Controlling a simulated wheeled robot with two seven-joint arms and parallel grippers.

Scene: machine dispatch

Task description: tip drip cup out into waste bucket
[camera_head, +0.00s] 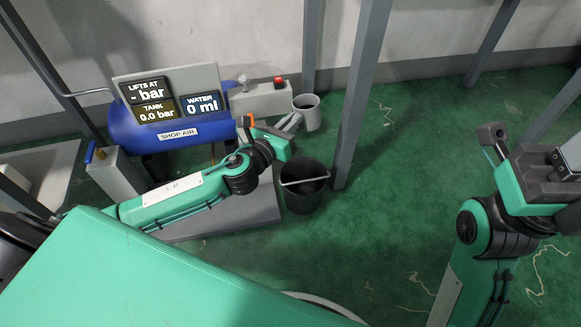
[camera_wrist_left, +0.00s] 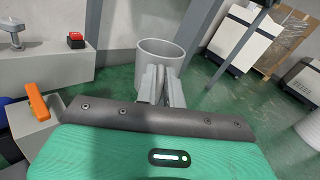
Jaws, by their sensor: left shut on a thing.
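A light grey drip cup (camera_head: 308,113) is at the tips of my left gripper (camera_head: 292,122) in the head view. In the left wrist view the drip cup (camera_wrist_left: 158,55) stands upright, mouth up, with the left gripper's fingers (camera_wrist_left: 158,84) shut at its near side. Its inside bottom is hidden. The dark waste bucket (camera_head: 303,190) stands on the green floor, nearer to me than the cup, with its handle across the mouth. My right gripper (camera_head: 496,142) is far to the right, away from both; its jaw opening is unclear.
A blue shop-air tank (camera_head: 125,135) with a display panel reading 0.0 bar and 0 ml stands at left. A grey post (camera_head: 358,100) rises just right of the bucket. The floor right of it is open.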

